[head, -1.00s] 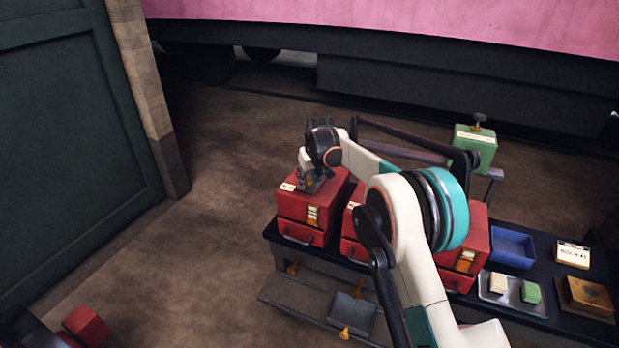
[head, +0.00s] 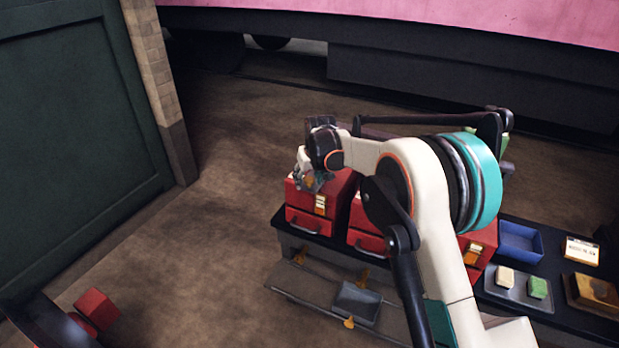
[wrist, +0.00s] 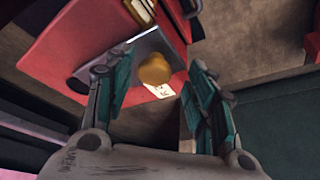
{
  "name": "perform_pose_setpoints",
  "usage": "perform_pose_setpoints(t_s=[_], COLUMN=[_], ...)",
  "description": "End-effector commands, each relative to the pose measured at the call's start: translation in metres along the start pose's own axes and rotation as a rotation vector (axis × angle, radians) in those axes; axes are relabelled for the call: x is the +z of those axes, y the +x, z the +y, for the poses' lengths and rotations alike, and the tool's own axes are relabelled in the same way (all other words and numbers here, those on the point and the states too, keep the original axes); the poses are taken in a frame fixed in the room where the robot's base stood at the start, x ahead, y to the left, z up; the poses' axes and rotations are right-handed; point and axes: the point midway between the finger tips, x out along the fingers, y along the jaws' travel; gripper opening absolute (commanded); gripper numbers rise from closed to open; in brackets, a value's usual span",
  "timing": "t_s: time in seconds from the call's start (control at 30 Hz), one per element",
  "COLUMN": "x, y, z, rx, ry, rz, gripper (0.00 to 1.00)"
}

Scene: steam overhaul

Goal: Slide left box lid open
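The left red box (head: 305,219) stands at the left end of the dark bench, with a handle on its front drawer and an orange-and-white label. My gripper (head: 308,181) is at the left part of its top and hides much of the lid there. In the wrist view, my gripper (wrist: 160,85) is open, its teal-padded fingers either side of a yellow knob (wrist: 154,69). The knob sits on a grey plate (wrist: 120,58) by the red box surface (wrist: 88,35), near a white label. I see gaps between knob and fingers; no contact is clear.
More red boxes (head: 369,222) stand to the right, partly behind my arm. A blue tray (head: 520,241), a tray with blocks (head: 517,290) and a brown box (head: 592,293) lie further right. A lower shelf (head: 313,283) juts out in front.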

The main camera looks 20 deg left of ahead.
Motion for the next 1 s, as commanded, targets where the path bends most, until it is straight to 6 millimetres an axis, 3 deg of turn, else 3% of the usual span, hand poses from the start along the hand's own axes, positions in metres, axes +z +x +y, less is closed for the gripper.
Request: perform_pose_setpoints(t_s=[0.23, 0.37, 0.8, 1.0], x=[0.000, -0.001, 0.000, 0.000], y=[-0.002, -0.012, -0.093, -0.114], z=[0.002, 0.002, 0.001, 0.001], rx=[0.001, 0.002, 0.001, 0.001], ry=[0.001, 0.001, 0.001, 0.000], rz=[0.001, 0.001, 0.000, 0.000], gripper=[0.51, 0.51, 0.51, 0.51])
